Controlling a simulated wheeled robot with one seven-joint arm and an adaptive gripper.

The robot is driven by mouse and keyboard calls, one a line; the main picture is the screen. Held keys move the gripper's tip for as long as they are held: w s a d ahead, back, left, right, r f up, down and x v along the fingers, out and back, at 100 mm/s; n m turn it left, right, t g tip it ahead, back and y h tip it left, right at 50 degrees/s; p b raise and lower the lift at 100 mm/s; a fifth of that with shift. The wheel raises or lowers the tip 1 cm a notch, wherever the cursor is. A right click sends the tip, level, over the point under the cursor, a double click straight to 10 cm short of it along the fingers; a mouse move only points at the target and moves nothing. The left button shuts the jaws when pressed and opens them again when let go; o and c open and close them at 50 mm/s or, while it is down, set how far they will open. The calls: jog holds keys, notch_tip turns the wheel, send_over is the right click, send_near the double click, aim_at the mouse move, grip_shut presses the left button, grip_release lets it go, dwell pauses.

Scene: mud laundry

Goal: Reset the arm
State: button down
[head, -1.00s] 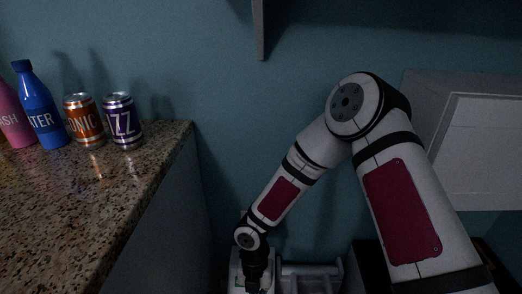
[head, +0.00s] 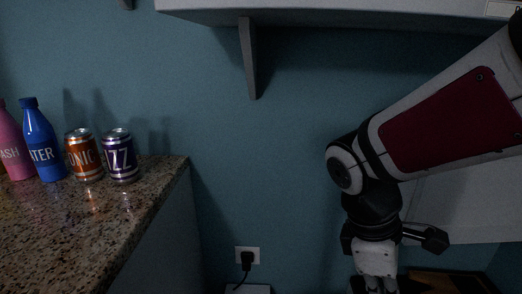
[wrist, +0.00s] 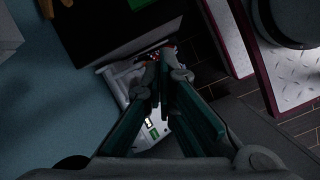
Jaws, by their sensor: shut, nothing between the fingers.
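My arm is bent on the right side of the head view, with its upper link rising to the right edge. My gripper (head: 378,288) hangs below it at the bottom edge of the head view, partly cut off. In the wrist view my gripper (wrist: 168,72) points down with its fingers together and nothing held between them. It is clear of the granite counter.
The granite counter (head: 70,225) at left holds a pink bottle (head: 13,150), a blue bottle (head: 40,145), an orange can (head: 84,158) and a purple can (head: 120,158). A shelf (head: 330,15) spans the top. A white object (wrist: 118,85) lies below my gripper.

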jog(key=s+a+r+m+t+y, duration=0.1)
jog(key=s+r+m+y, duration=0.15)
jog(key=s+m, duration=0.45)
jog(key=s+r+m+y, duration=0.1)
jog(key=s+r+m, duration=0.2)
jog(key=s+m, duration=0.35)
jog(key=s+r+t+p, duration=0.1)
jog(key=r+t+p, duration=0.1)
jog(key=r+p, duration=1)
jog(key=s+d+r+n+t+p, duration=0.1)
jog(key=s+r+t+p, duration=0.1)
jog(key=r+p, duration=1)
jog(key=shift+d+r, duration=0.25)
jog(key=shift+r, duration=0.65)
jog(key=shift+w+a, duration=0.9)
jog(key=shift+a, duration=0.15)
